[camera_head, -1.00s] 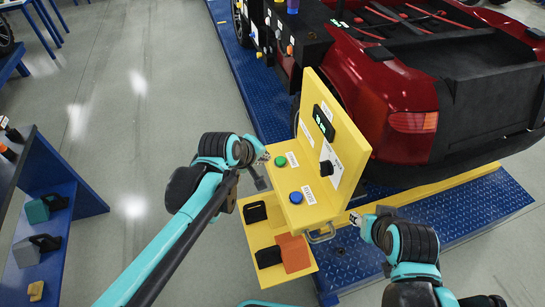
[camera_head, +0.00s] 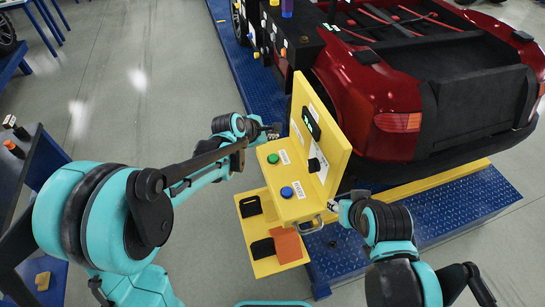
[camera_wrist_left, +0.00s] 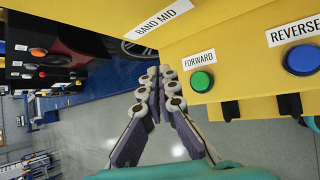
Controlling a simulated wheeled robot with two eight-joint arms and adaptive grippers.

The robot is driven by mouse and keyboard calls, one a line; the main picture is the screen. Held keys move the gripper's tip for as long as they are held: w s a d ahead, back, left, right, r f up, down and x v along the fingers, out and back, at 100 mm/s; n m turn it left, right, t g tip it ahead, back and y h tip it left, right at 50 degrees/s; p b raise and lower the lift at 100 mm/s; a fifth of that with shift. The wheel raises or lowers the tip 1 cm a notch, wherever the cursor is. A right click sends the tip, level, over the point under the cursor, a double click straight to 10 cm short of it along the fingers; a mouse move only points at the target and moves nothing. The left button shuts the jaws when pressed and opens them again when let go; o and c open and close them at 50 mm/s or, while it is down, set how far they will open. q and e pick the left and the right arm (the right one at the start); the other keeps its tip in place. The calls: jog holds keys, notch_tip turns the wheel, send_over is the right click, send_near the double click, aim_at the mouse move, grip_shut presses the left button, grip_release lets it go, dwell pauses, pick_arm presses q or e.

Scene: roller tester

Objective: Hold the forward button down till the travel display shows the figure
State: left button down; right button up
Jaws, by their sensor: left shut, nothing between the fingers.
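The yellow control box (camera_head: 299,210) stands in the middle of the head view. Its green forward button (camera_head: 272,158) also shows in the left wrist view (camera_wrist_left: 202,81), under a FORWARD label. The travel display (camera_head: 311,124) is a black panel on the upright plate with green marks too small to read. My left gripper (camera_head: 275,130) is shut and empty beyond the green button, apart from it. In the wrist view its fingertips (camera_wrist_left: 160,73) are left of the button. My right gripper (camera_head: 334,207) is by the box's near right side; its fingers are too small to judge.
The blue reverse button (camera_head: 286,192) sits nearer on the same face. A black knob (camera_head: 314,165) stands out from the upright plate. A metal handle (camera_head: 311,226) is at the box's near end. The red car (camera_head: 385,95) stands behind.

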aim_at(272, 158)
pick_arm(q)
notch_tip(272, 158, down, 9)
jog(key=b, duration=0.6)
jog(key=shift+b, duration=0.4)
dwell(1.0)
jog(key=shift+f+b, duration=0.3)
jog(key=shift+b, duration=0.05)
